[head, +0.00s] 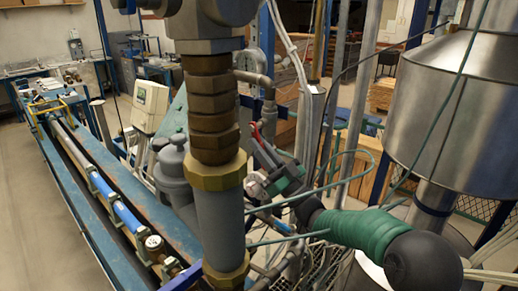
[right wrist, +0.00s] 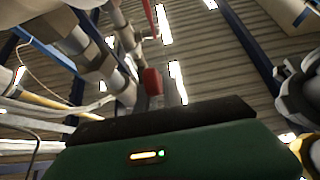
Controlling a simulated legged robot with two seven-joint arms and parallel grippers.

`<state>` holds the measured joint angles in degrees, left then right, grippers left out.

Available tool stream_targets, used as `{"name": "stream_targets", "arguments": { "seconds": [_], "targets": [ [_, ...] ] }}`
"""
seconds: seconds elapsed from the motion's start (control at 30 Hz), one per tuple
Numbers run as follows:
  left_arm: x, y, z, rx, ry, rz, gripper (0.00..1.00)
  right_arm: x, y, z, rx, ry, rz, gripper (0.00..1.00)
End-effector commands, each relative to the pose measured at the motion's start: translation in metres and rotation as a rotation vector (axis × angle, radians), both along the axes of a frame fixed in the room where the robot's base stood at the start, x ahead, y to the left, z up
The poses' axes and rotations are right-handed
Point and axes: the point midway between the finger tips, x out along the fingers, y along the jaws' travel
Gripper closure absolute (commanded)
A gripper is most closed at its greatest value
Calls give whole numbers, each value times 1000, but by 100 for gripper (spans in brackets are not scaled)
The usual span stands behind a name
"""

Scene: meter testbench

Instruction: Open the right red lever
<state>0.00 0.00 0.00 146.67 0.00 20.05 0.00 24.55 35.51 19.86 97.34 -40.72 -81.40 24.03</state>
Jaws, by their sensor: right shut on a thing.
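A red lever (head: 256,131) shows in the head view, just right of the thick brass-and-grey pipe. My right gripper (head: 263,152) reaches up to it from the lower right, its fingers shut on the lever. In the right wrist view, a red piece (right wrist: 152,82) stands just beyond the dark edge of my green gripper housing, and another thin red piece (right wrist: 149,14) shows at the top. The fingertips are mostly hidden there, so the exact grip is hard to see. My left gripper is in neither view.
The thick vertical pipe (head: 222,220) with brass fittings stands close to the left of my right gripper. A large steel tank (head: 440,110) stands at the right. A long blue bench (head: 95,215) runs along the left.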

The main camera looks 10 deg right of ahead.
Motion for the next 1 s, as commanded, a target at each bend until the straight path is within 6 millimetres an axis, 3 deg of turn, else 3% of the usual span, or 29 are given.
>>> {"name": "stream_targets", "arguments": {
  "seconds": [0.03,0.07,0.2,0.5,0.63,1.0],
  "targets": [
    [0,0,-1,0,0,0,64,1,0,-5,-2,10,2,100],
    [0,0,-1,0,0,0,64,1,0,-5,-2,10,2,86],
    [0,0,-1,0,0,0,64,0,0,-4,-1,8,1,68],
    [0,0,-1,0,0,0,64,0,0,-2,-2,4,1,67],
    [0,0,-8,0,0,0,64,-8,-6,-12,-2,5,-2,67],
    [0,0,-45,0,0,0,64,-76,-53,-74,-1,7,-3,67]
  ]
}}
